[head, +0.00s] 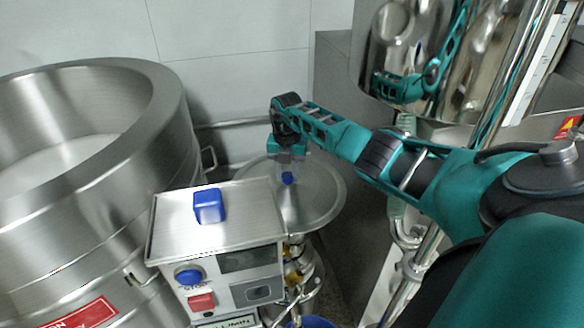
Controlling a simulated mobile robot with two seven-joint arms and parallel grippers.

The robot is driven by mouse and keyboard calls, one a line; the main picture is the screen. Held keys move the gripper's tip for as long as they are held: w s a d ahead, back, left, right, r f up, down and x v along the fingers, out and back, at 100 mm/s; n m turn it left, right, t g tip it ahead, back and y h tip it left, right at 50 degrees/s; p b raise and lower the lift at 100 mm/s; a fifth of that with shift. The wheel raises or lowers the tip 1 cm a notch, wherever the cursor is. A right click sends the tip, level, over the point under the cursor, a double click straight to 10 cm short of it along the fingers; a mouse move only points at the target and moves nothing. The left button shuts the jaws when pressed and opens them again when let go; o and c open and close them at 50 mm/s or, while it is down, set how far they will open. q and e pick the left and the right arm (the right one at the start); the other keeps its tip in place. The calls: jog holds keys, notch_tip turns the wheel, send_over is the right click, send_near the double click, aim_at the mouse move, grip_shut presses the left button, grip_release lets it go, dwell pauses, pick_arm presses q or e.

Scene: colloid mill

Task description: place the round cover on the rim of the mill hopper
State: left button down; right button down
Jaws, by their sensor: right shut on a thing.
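My right gripper (287,170) reaches in from the right, points down and is shut on the knob. The mill hopper's rim is not visible; the cover hides whatever is directly under it, so I cannot tell whether they touch. Metal and brass mill fittings (296,268) show below the cover. My left gripper is not in view.
A control box (245,235) with a blue block (209,205) on its top stands close in front of the cover. A large open steel drum (150,165) fills the left. A polished steel vessel (400,45) and pipes stand at the right. A grey wall is behind.

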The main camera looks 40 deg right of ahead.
jog(key=shift+a+r, duration=0.1)
jog(key=shift+r, duration=0.1)
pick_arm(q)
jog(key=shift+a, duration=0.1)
pick_arm(e)
jog(key=shift+f, duration=0.1)
jog(key=shift+f, duration=0.15)
jog(key=c, duration=0.8)
grip_release()
jog(key=shift+o, duration=0.2)
